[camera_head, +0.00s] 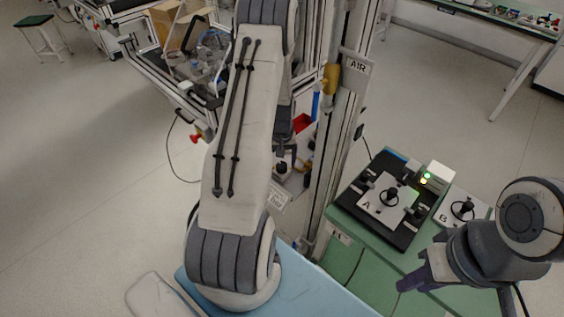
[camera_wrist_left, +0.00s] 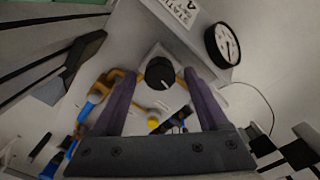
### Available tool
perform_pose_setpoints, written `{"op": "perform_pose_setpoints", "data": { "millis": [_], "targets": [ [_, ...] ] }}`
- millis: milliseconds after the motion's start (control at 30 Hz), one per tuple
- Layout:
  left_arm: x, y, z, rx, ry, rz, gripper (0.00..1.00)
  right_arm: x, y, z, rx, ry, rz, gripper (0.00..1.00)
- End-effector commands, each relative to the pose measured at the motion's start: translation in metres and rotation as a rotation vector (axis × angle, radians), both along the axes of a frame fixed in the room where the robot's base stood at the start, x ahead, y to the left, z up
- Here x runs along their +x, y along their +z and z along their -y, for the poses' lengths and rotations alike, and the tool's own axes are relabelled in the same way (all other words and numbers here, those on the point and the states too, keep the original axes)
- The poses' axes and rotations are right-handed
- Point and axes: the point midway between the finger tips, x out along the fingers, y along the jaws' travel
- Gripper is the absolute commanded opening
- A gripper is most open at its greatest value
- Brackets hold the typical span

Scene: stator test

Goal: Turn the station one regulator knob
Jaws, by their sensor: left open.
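In the left wrist view, a round black regulator knob (camera_wrist_left: 159,73) with a pale pointer line sits on a light square block. My left gripper (camera_wrist_left: 160,78) is open, with one purple finger on each side of the knob in the picture. Gaps show between the knob and both fingers, and I cannot tell the depth between them.
A dial gauge (camera_wrist_left: 228,43) and a cut-off station sign (camera_wrist_left: 184,10) are close to the knob. A yellow-brown fitting (camera_wrist_left: 103,90) is left of it. An AIR sign (camera_head: 357,66) hangs on the frame post. A green bench (camera_head: 345,235) carries plates A and B at the right.

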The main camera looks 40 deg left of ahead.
Motion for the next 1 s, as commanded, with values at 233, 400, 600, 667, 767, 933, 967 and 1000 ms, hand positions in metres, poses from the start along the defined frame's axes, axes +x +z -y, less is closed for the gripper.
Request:
{"op": "perform_pose_setpoints", "data": {
  "millis": [233, 400, 600, 667, 767, 933, 967, 1000],
  "targets": [
    [0.001, 0.019, -0.001, 0.002, 0.000, 0.004, 0.77, 0.000, -0.003, 0.000, 0.000, 0.000, 0.000, 0.28],
    [0.001, 0.053, -0.001, 0.003, 0.000, 0.004, 0.77, 0.000, -0.006, 0.000, 0.000, 0.000, 0.000, 0.28],
    [0.001, 0.088, 0.000, 0.002, 0.000, 0.004, 0.77, 0.000, -0.008, 0.000, 0.000, 0.000, 0.000, 0.28],
    [0.001, 0.095, 0.000, 0.001, 0.000, 0.003, 0.77, 0.000, -0.009, 0.000, 0.000, 0.000, 0.000, 0.28],
    [0.000, 0.102, 0.000, 0.001, 0.000, 0.001, 0.77, 0.000, -0.009, 0.000, 0.000, 0.000, 0.000, 0.28],
    [0.000, 0.105, 0.000, 0.000, 0.000, 0.000, 0.77, 0.000, -0.009, 0.000, 0.000, 0.000, 0.000, 0.28],
    [0.000, 0.105, 0.000, -0.001, 0.000, -0.001, 0.77, 0.000, -0.009, 0.000, 0.000, 0.000, 0.000, 0.28],
    [0.000, 0.105, 0.000, 0.000, 0.000, 0.000, 0.77, 0.000, -0.009, 0.000, 0.000, 0.000, 0.000, 0.28]
  ]
}}
